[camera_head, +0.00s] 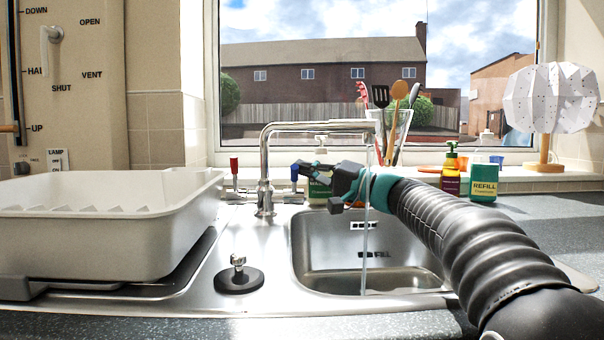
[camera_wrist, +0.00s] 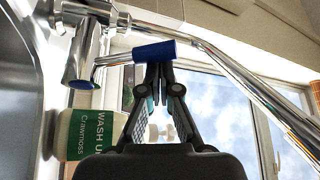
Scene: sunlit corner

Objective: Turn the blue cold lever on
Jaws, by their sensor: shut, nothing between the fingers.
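The blue cold lever (camera_head: 294,174) sits just right of the chrome tap's base (camera_head: 265,198) in the head view. In the wrist view the blue lever (camera_wrist: 153,52) is a blue sleeve on a chrome rod, lying sideways. My gripper (camera_head: 300,166) reaches in from the right, at the lever. In the wrist view my gripper (camera_wrist: 156,70) has its fingertips together, right against or very near the sleeve's lower edge; I cannot tell if they touch. It is shut and empty. A thin stream of water (camera_head: 365,245) falls from the spout into the sink.
A red lever (camera_head: 234,166) stands left of the tap. A green and white wash-up bottle (camera_wrist: 85,135) is close behind my gripper. A white dish rack (camera_head: 110,230) fills the left. A utensil jar (camera_head: 396,135) stands on the sill behind.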

